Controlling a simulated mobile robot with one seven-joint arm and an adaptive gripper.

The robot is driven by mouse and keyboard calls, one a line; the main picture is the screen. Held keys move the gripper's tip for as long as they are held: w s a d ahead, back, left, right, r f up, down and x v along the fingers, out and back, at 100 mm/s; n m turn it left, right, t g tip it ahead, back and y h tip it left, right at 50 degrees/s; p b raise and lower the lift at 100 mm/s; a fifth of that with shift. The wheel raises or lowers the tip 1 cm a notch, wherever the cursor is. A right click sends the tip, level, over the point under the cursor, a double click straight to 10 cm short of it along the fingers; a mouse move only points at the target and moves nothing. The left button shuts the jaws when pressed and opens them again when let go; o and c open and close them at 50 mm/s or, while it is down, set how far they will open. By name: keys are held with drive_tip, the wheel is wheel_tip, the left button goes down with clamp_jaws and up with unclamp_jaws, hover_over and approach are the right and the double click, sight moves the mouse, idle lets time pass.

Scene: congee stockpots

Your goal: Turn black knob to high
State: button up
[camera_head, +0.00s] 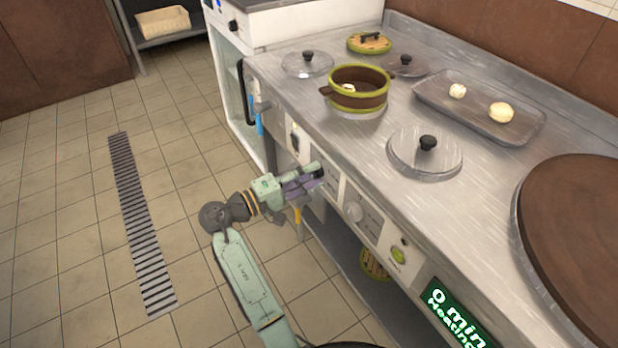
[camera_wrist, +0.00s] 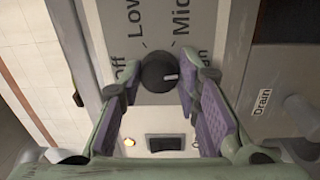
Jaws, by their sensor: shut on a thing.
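My gripper (camera_head: 314,179) is at the front panel of the steel counter, below the pot. In the wrist view, the black knob (camera_wrist: 158,72) sits between its fingertips (camera_wrist: 164,80), and the gripper is shut on it. The knob is round, with a white mark on its right side. Labels reading Off, Low and what looks like Mid, partly cut off, surround it on the grey panel (camera_wrist: 165,20). No High label can be made out. In the head view my gripper hides the held knob.
A green-rimmed pot (camera_head: 357,100), a glass lid (camera_head: 424,155) and a tray (camera_head: 440,100) with two pale lumps stand on the counter. The tiled floor at left is clear.

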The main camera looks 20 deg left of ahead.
idle(0.4)
drive_tip(key=o, duration=1.2)
drive_tip(key=v, duration=1.2)
